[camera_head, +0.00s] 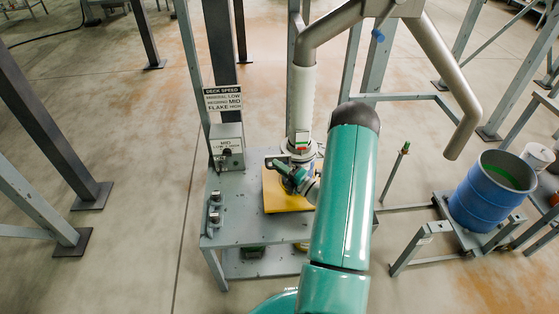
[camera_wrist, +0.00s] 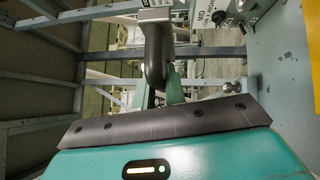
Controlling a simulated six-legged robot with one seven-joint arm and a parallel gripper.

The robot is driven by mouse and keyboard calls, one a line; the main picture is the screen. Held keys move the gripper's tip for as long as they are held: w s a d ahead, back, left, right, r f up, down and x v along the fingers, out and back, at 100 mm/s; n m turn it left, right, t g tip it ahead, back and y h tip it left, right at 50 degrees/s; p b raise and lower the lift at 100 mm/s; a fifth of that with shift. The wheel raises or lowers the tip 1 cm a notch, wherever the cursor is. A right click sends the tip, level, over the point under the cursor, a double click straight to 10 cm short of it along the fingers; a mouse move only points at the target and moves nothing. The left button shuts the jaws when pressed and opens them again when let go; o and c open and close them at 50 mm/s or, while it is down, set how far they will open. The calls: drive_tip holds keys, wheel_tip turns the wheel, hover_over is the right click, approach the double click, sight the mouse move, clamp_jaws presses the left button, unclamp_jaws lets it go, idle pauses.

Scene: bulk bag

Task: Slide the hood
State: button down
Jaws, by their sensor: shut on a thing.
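The hood looks to be the pale collar (camera_head: 301,148) with a red and green mark, at the lower end of a vertical white pipe (camera_head: 301,97). It sits above a yellow plate (camera_head: 283,200) on the grey table. My gripper (camera_head: 276,164) is beside the collar, at its left front, with my green arm reaching in from below. In the wrist view my gripper (camera_wrist: 163,85) is shut on a dark grey rounded bar (camera_wrist: 154,45), which seems to be a handle. My wrist hides part of the collar and the plate's right side.
A control box (camera_head: 227,146) marked MID stands at the table's back left, below a deck speed sign (camera_head: 223,98). A blue drum (camera_head: 491,190) stands at right. Steel posts (camera_head: 222,55) rise behind.

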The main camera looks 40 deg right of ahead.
drive_tip(key=shift+f, duration=0.1)
drive_tip(key=c, duration=1.5)
unclamp_jaws()
drive_tip(key=shift+o, duration=0.2)
drive_tip(key=v, duration=1.3)
drive_tip(key=shift+s, duration=0.4)
drive_tip(key=shift+d, duration=0.1)
